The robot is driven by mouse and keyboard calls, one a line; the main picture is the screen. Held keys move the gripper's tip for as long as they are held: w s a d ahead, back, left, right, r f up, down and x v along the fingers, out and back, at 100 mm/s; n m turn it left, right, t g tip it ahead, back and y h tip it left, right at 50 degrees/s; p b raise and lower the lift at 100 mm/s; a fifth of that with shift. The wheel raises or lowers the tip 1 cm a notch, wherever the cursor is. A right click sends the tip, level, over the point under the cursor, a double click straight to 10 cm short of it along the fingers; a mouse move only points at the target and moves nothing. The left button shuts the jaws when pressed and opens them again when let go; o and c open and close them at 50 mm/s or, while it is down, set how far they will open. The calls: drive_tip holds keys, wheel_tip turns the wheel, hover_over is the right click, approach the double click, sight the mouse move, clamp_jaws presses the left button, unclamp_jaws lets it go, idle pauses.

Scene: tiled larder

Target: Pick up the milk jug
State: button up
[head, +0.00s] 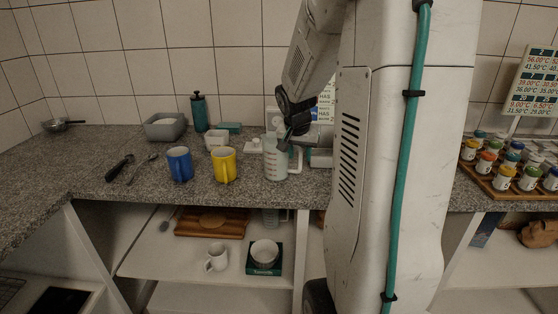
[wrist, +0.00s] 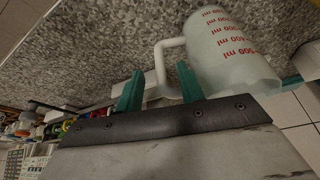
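A pale translucent jug (head: 275,163) with a side handle stands on the granite counter, just under my gripper (head: 289,138) in the head view. In the wrist view this jug (wrist: 226,48) shows red ml marks, and its handle lies in the picture between the two teal fingertips of my gripper (wrist: 160,68). The fingers are apart, with gaps beside the handle; I cannot tell whether it is between them or just beyond.
A yellow mug (head: 224,165) and a blue mug (head: 179,164) stand left of the jug. Behind are a white tub (head: 216,140), a green bottle (head: 199,113) and a grey bin (head: 165,127). A tray of jars (head: 480,181) is at right. The counter's front left is mostly clear.

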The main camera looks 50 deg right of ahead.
drive_tip(key=shift+x, duration=1)
clamp_jaws()
idle(0.7)
